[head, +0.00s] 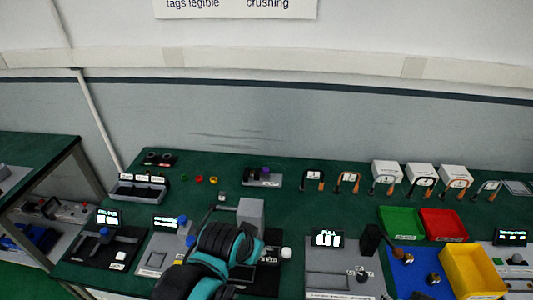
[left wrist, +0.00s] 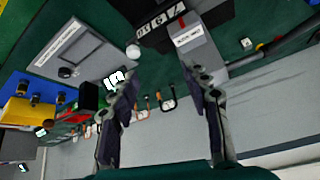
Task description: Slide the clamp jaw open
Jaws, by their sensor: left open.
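The clamp fixture has a grey upright block (head: 251,213) and a black base with a round white knob (head: 286,253), on the green bench behind my left arm. In the left wrist view the grey labelled block (left wrist: 197,55) is beyond the right fingertip, and the white knob (left wrist: 133,51) is just beyond the left fingertip. A black part with a white number scale (left wrist: 160,24) lies between them. My left gripper (left wrist: 160,78) is open with nothing between its fingers. In the head view my black and teal arm hides its fingertips and part of the fixture. My right gripper is not seen.
A grey station with a lit display (head: 328,239) stands to the right, then a green bin (head: 401,222), a red bin (head: 443,224) and a yellow bin (head: 471,272). Blue-knobbed stations (head: 105,246) stand to the left. Several white boxes line the back right.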

